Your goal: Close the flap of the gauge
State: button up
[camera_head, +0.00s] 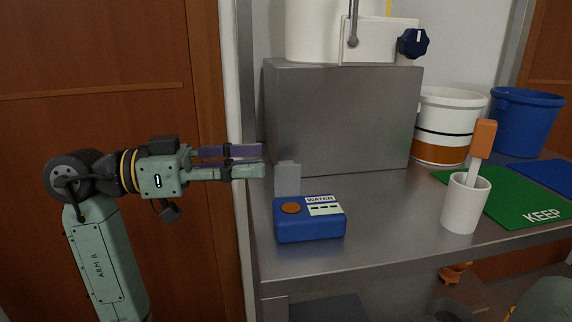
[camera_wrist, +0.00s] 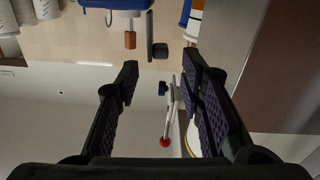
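The gauge (camera_head: 310,228) is a blue box marked WATER, with a round orange button and a pale display on top. It sits near the left front of the metal bench. Its flap (camera_head: 287,179) is a grey plate standing upright at the back left of the box, so the flap is open and the display is uncovered. My gripper (camera_head: 263,160) points right, just left of the flap's top and a little above it in the head view. I cannot tell whether it touches the flap. The wrist view shows my gripper (camera_wrist: 160,66) with its fingers apart and nothing between them.
A large grey metal block (camera_head: 342,118) stands behind the gauge. A white cup (camera_head: 464,205) holding an orange-handled tool stands to the right, beside a green KEEP mat (camera_head: 519,205). White and blue buckets (camera_head: 525,122) stand behind. The bench front between gauge and cup is clear.

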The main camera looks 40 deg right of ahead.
aim_at(286, 162)
jog(key=x, duration=0.6)
jog(key=shift+d, duration=0.1)
grip_shut()
dwell(0.3)
